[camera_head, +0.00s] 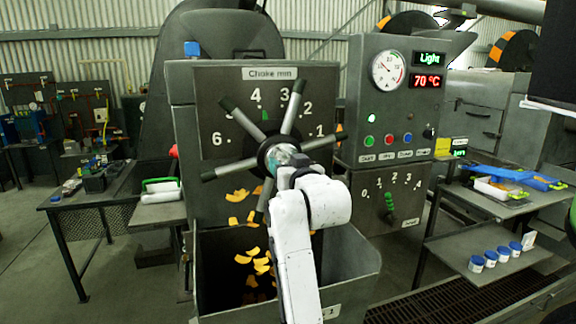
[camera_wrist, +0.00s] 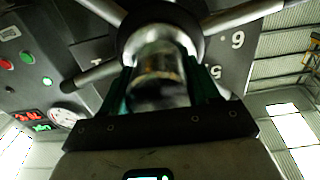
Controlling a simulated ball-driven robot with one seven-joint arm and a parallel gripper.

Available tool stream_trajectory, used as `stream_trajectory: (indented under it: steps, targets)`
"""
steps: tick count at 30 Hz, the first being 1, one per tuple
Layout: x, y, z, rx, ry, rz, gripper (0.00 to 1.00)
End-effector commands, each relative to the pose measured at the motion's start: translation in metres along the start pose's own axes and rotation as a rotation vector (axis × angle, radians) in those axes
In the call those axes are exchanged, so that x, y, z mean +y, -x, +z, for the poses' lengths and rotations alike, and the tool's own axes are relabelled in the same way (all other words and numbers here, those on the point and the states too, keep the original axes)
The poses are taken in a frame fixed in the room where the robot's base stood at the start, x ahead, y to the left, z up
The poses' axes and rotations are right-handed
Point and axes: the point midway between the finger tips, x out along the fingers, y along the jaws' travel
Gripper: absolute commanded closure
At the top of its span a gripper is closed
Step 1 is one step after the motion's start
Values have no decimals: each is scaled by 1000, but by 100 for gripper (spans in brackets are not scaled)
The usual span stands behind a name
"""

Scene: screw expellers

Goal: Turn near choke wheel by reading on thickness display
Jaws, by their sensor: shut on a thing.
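The choke wheel (camera_head: 240,122) has a dark hub and several grey spokes. It stands in front of a grey plate labelled "Choke mm" (camera_head: 270,73), numbered from 1 to 6. A small green pointer (camera_head: 265,115) shows between 4 and 3. My gripper (camera_head: 287,160) is at the wheel's centre. In the wrist view my gripper (camera_wrist: 162,85) is shut on the shiny round hub piece (camera_wrist: 160,60), green fingers on both sides. A green display (camera_head: 429,59) reads "Light". A small green display (camera_head: 459,152) beside a yellow block is too small to read.
Yellow flakes (camera_head: 253,257) fall into the open grey bin (camera_head: 345,262) below the wheel. The control panel (camera_head: 390,115) has a dial, a red 70 °C display and buttons. A lower lever (camera_head: 390,203) has a 0 to 4 scale. Shelves (camera_head: 490,250) stand right.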

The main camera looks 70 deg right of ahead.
Motion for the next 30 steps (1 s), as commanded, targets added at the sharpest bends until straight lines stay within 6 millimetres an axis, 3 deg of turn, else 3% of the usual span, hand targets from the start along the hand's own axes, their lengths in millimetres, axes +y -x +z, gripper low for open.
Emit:
stream_trajectory:
  steps: [30]
  targets:
    - [2, 0, -1, 1, -838, -4, 94]
